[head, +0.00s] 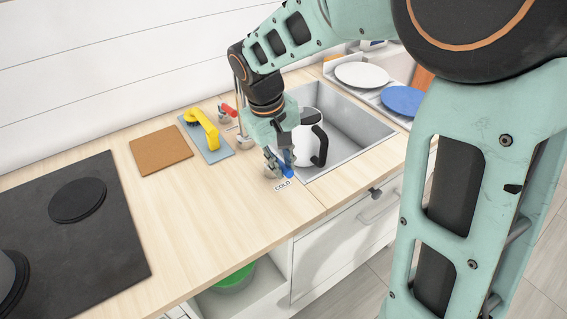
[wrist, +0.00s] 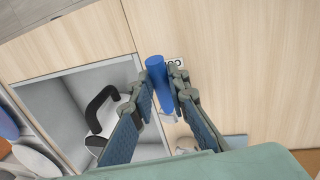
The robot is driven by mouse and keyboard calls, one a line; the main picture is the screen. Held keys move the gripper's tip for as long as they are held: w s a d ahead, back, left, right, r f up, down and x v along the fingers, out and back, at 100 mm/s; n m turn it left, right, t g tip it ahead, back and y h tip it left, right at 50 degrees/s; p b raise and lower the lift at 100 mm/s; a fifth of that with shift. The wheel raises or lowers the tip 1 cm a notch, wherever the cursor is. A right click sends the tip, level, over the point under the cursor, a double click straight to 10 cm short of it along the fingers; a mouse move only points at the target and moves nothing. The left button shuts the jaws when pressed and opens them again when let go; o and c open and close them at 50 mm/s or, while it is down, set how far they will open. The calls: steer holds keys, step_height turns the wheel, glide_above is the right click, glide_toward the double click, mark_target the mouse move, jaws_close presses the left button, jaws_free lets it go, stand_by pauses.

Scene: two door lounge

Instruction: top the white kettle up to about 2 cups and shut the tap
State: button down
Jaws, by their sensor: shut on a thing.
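The white kettle (head: 303,143) with a black handle stands in the sink (head: 345,128), partly behind my gripper. In the wrist view the kettle (wrist: 112,116) is left of my fingers. The blue cold tap handle (head: 287,171) is at the sink's front left corner, beside a "COLD" label (head: 283,185). My gripper (head: 283,157) is shut on this handle; in the wrist view the blue handle (wrist: 156,68) sits between the two fingertips. The water level inside the kettle and any running water cannot be made out.
A red tap handle (head: 229,110) is behind my gripper. A yellow brush (head: 203,127) on a grey-blue mat and a brown board (head: 160,150) lie on the counter to the left, before the black hob (head: 110,235). Plates (head: 362,75) stand right of the sink.

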steer(key=shift+s+a+m+g+b, duration=0.2)
steer(key=shift+a+m, duration=0.3)
steer(key=shift+m, duration=0.5)
steer(key=shift+s+a+m+g+b, duration=0.1)
steer(key=shift+a+m+b, duration=0.3)
steer(key=shift+m, duration=0.6)
steer(key=c, duration=1.8)
jaws_free()
steer(key=shift+c, duration=0.2)
steer(key=shift+r, duration=0.1)
step_height(320, 180, up, 12)
steer(key=a, duration=0.2)
steer(key=shift+s+a, duration=0.15)
steer(key=shift+s, duration=0.2)
